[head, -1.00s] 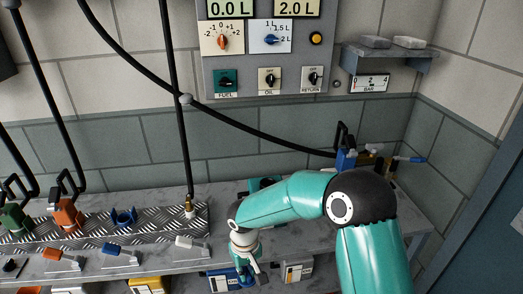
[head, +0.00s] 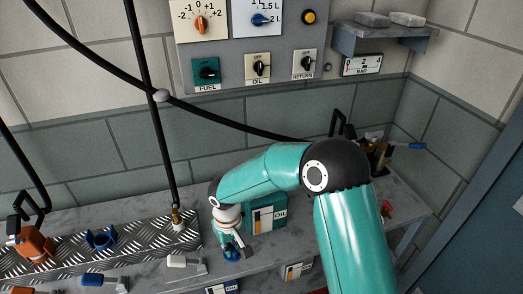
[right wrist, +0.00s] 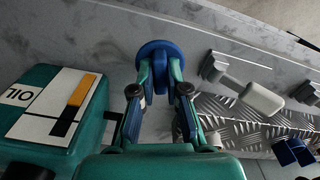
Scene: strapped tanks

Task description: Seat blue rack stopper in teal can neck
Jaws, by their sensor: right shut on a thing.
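A blue stopper with a round flat head (right wrist: 158,52) is between the fingers of my right gripper (right wrist: 160,82), which is shut on it. In the head view, my right gripper (head: 231,240) points down at the bench, with the blue stopper (head: 232,252) at its tips. The teal can (head: 265,214), labelled OIL, stands just right of and behind the gripper. In the right wrist view, the can (right wrist: 90,125) is at the left, apart from the stopper. Its neck is not clearly seen; my right arm covers part of the can. My left gripper is not in view.
A tread-plate rack (head: 140,240) with a blue holder (head: 100,239) and an orange nozzle (head: 35,243) is to the left. A white-handled piece (head: 183,262) lies before it. Black hoses hang above. Brass fittings (head: 378,160) stand at the back right.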

